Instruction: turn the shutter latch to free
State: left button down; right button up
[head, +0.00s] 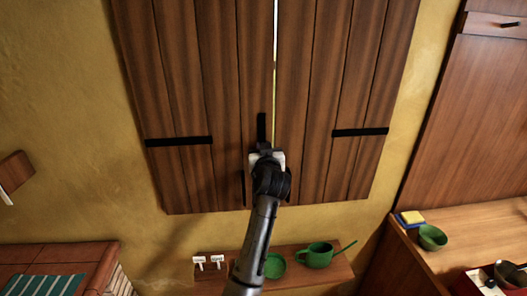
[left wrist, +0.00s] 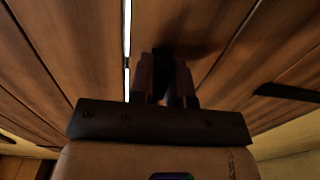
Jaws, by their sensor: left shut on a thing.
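The wooden shutters (head: 185,80) are two plank leaves on the yellow wall, with a thin bright gap between them. A black latch bar (head: 261,126) stands upright beside the gap, near the left leaf's inner edge. My left gripper (head: 263,150) is at the bar's lower end and shut on the latch. In the left wrist view the two fingers (left wrist: 164,82) are close together against the planks, with a dark piece between them. The gripper hides the latch's lower part and pivot. My right gripper is in neither view.
Black straps (head: 180,141) cross both leaves. A short dark vertical bar (head: 242,188) is left of my wrist. Below, a small shelf (head: 335,272) holds a green pot (head: 317,255) and green dish (head: 274,265). A counter (head: 470,235) with a green bowl (head: 432,237) is at right.

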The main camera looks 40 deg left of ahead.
pick_arm(q)
jog(key=c, duration=1.1)
grip_release()
jog(key=shift+v, duration=6.95)
